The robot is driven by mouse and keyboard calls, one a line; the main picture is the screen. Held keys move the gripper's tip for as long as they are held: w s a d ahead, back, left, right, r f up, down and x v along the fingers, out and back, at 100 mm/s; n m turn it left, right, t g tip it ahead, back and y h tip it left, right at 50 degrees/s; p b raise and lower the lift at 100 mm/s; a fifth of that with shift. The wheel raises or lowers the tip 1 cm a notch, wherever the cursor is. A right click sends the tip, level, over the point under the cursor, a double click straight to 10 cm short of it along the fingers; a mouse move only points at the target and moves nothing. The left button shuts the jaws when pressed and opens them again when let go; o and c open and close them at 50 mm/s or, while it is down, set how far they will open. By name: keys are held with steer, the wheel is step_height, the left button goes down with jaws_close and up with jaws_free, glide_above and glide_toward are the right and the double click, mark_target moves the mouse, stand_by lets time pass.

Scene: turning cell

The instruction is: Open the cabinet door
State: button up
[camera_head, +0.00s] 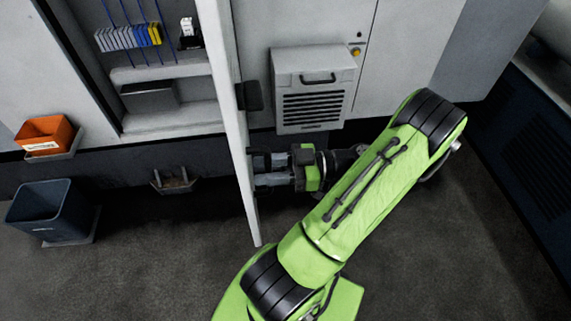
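The cabinet door (232,120) is a pale panel seen almost edge-on, swung well out from the cabinet (175,122), whose inside shows to its left. A black handle (249,95) sits on the door's right face. My gripper (257,172) is to the right of the door and below the handle, pointing left at the door face. Its two fingers look parted, with nothing visible between them. The fingertips are close to the door; I cannot tell if they touch it. The handle is apart from the fingers.
Inside the cabinet are shelves with a row of blue, white and yellow items (128,37). An orange bin (45,134) and a dark blue bin (45,208) stand at left. A vented grey box (312,88) is right of the door. The lower floor is clear.

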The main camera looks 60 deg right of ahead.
steer(key=shift+s, duration=0.1)
steer(key=p+v, duration=0.7)
steer(key=v, duration=0.8)
steer(key=shift+s+d, duration=0.2)
steer(key=shift+s, duration=0.1)
